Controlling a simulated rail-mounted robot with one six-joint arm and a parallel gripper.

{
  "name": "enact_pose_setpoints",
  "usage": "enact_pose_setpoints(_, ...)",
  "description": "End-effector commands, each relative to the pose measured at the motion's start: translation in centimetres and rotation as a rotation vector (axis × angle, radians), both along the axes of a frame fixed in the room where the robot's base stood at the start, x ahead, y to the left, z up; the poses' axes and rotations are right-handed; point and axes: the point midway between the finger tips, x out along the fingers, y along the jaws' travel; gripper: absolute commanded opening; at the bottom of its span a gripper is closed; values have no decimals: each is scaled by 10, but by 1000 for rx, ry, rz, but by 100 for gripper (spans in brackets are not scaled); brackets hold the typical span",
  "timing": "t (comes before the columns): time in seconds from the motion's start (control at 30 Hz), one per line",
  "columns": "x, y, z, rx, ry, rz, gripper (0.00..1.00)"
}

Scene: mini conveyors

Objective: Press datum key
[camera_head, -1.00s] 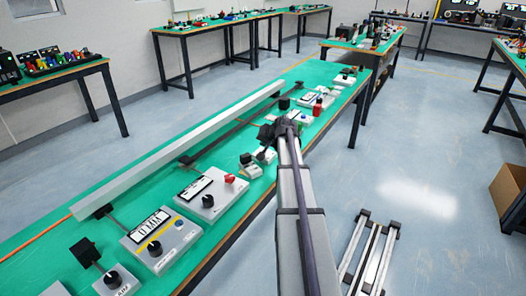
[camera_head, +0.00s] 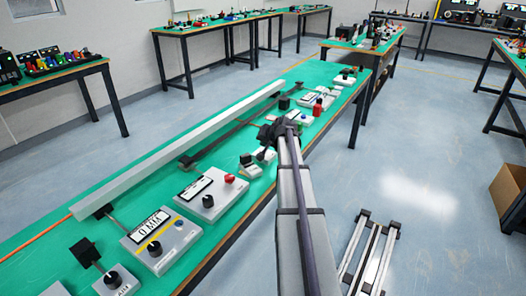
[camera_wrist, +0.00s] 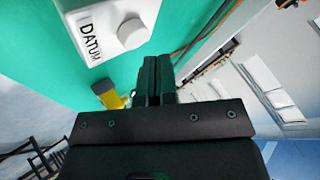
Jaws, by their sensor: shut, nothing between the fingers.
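A white box (camera_wrist: 92,22) marked "DATUM" shows at the top of the wrist view. It carries a round, pale key (camera_wrist: 132,34). My gripper (camera_wrist: 157,62) has its dark fingers together with nothing between them. In that view the fingertips are just right of and below the key, and a gap shows between them. I cannot tell which of those is the datum box. A unit with a display (camera_head: 151,224), reading about "0 MM", stands at the lower left.
A long pale rail (camera_head: 180,150) runs along the green bench. A unit with a red knob (camera_head: 211,204) and black-knobbed units stand nearby. In the wrist view a yellow part (camera_wrist: 108,94) lies near the fingers.

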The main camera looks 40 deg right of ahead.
Motion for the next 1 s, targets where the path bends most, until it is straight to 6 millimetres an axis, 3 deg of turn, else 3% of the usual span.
enact_pose_setpoints(1.0, 0, 0, -11, 0, 0, 0, 0)
